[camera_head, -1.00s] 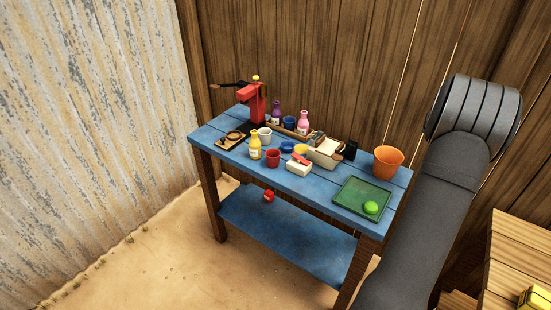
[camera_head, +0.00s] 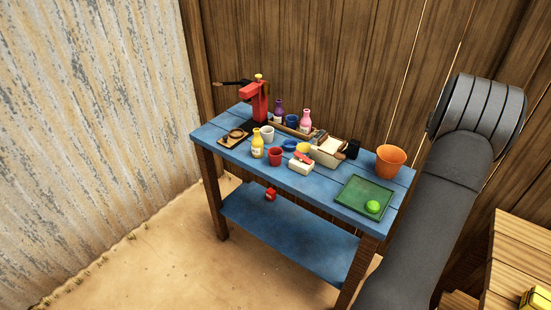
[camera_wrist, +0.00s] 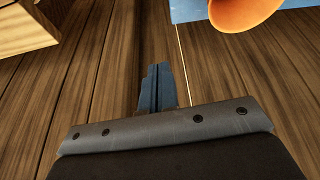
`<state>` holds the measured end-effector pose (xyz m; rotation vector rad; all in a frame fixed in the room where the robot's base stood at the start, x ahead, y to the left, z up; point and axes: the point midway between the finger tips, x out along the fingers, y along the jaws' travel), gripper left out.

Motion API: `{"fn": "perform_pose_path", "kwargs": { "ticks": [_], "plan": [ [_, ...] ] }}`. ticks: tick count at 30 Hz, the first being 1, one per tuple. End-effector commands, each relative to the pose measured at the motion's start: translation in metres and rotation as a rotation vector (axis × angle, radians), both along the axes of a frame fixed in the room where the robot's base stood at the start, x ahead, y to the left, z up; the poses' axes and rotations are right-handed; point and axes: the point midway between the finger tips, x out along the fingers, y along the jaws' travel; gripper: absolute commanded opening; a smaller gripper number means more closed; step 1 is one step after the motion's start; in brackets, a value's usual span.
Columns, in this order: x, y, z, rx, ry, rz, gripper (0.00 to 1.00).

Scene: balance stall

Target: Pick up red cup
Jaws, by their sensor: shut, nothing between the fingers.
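The red cup (camera_head: 274,158) stands upright on the blue table (camera_head: 215,137), near its front edge, between a yellow bottle (camera_head: 257,144) and a white box with a red top (camera_head: 300,163). My gripper (camera_wrist: 157,88) shows in the wrist view with its fingers together and nothing between them. It is away from the red cup, which is not in the wrist view. In the head view my arm is at the right, and the fingers do not show there.
An orange pot (camera_head: 390,161) and a green tray (camera_head: 352,197) with a green ball (camera_head: 372,207) take the table's right end. A white cup (camera_head: 267,133) stands behind the yellow bottle. A wooden wall (camera_head: 330,60) closes the back.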

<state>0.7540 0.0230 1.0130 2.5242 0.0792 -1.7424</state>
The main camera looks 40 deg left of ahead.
Motion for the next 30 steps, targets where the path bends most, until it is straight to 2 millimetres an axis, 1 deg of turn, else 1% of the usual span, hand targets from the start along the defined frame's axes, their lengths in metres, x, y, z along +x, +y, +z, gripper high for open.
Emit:
{"fn": "perform_pose_path", "kwargs": {
  "ticks": [1,5,6,8,9,11,18,20,22,23,25,26,27,29,30],
  "plan": [
    [0.0,0.0,0.0,0.0,0.0,0.0,0.1],
    [0.0,0.0,0.0,0.0,0.0,0.0,0.35],
    [0.0,0.0,0.0,0.0,0.0,0.0,0.43],
    [0.0,0.0,0.0,0.0,0.0,0.0,0.55],
    [0.0,0.0,0.0,0.0,0.0,0.0,0.63],
    [0.0,0.0,0.0,0.0,0.0,0.0,0.73],
    [0.0,0.0,0.0,0.0,0.0,0.001,0.73],
    [-0.001,0.006,0.0,0.0,0.001,0.011,0.73],
    [-0.003,0.022,0.001,0.0,0.003,0.043,0.73],
    [-0.004,0.034,0.002,-0.001,0.006,0.066,0.73],
    [-0.011,0.071,0.004,-0.003,0.014,0.14,0.73],
    [-0.016,0.091,0.005,-0.004,0.019,0.18,0.73],
    [-0.023,0.119,0.007,-0.005,0.025,0.239,0.73],
    [-0.037,0.164,0.009,-0.008,0.034,0.334,0.73],
    [-0.049,0.193,0.011,-0.01,0.041,0.398,0.73]
  ]
}}
